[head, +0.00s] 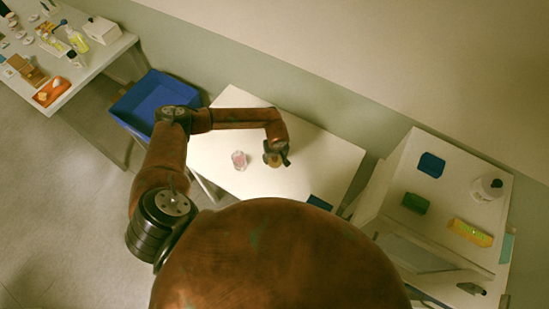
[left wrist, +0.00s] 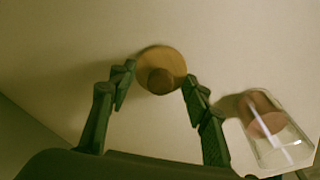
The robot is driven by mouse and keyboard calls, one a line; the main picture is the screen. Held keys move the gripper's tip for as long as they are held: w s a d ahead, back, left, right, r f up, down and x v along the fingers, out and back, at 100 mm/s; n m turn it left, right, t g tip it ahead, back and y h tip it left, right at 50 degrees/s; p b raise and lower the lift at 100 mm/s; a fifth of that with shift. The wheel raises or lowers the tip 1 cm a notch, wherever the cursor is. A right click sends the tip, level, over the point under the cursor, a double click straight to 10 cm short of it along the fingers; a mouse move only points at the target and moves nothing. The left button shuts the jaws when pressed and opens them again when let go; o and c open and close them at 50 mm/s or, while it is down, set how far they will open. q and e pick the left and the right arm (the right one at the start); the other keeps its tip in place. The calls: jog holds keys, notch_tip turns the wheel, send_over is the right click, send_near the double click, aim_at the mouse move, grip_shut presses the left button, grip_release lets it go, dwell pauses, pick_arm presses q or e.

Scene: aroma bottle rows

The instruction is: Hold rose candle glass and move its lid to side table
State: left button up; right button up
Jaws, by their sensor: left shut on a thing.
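The rose candle glass (head: 239,160) stands on the white middle table (head: 237,97), a clear cup with pink wax inside. It also shows in the left wrist view at the right (left wrist: 277,132), without a lid on it. Its lid (left wrist: 161,70), a round wooden disc with a small knob, is between the fingers of my left gripper (left wrist: 160,82). In the head view my left gripper (head: 276,155) is shut on the lid, to the right of the glass and apart from it. I cannot tell whether the lid touches the table. My right gripper is not in view.
A blue bin (head: 150,98) stands left of the middle table. A white cabinet (head: 457,178) at the right carries several small items. A far-left table (head: 100,62) holds bottles and an orange tray (head: 50,92). Part of the middle table around the glass is clear.

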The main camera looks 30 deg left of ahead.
aim_at(276, 164)
pick_arm(q)
jog(key=o, duration=1.3)
jog(key=shift+r, duration=0.3)
jog(key=r, duration=0.3)
jog(key=s+r+b, duration=0.1)
jog(key=r, duration=0.3)
jog(key=d+r, duration=0.1)
jog(key=r, duration=0.3)
jog(key=shift+s+r+b, duration=0.2)
jog(key=shift+r+b, duration=0.05)
jog(key=shift+b, duration=0.15)
